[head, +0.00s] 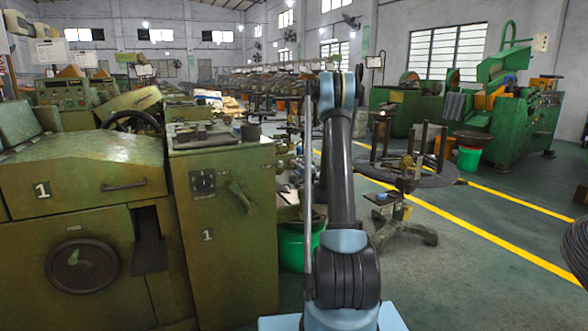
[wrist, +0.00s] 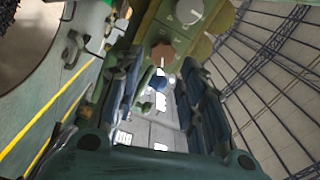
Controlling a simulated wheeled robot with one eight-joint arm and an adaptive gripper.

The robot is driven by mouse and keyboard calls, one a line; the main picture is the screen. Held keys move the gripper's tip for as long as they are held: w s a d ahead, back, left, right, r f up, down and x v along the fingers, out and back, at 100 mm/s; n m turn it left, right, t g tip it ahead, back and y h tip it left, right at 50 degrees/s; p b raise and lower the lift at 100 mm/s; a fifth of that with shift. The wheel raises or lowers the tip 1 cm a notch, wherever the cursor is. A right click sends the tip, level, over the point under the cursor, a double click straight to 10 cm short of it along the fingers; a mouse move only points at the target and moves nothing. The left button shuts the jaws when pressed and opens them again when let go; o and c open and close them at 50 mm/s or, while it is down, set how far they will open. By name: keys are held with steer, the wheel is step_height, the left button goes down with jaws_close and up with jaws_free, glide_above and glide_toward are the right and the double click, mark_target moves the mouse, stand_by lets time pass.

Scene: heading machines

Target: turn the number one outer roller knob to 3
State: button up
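The green machine marked 1 (head: 85,185) fills the left of the head view. Its right cabinet (head: 225,270), also marked 1, carries a dark square plate with a small dial (head: 203,182) and a lever handle (head: 241,196). A large round dark knob (head: 85,266) is on the lower left door. In the wrist view, a pale round knob (wrist: 189,12) and a brownish knob (wrist: 162,52) show beyond my gripper (wrist: 158,88). I cannot tell which is the outer roller knob. My gripper's fingers are apart with nothing held between them; it is hidden in the head view.
A green bucket (head: 297,247) stands right of the cabinet. A round reel stand (head: 405,180) is right of my arm. Green machines (head: 510,110) stand at the back right. Floor with yellow lines (head: 470,228) is open at the right.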

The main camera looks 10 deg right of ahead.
steer(key=v, duration=0.5)
steer(key=shift+s+d, duration=0.15)
steer(key=shift+s, duration=0.2)
steer(key=s+m, duration=0.5)
steer(key=m, duration=1.4)
steer(key=x, duration=1.1)
steer(key=d+x, duration=0.1)
steer(key=x, duration=0.5)
steer(key=shift+w+a+f, duration=0.1)
steer(key=shift+w+f, duration=0.1)
steer(key=shift+w, duration=0.2)
steer(key=c, duration=0.8)
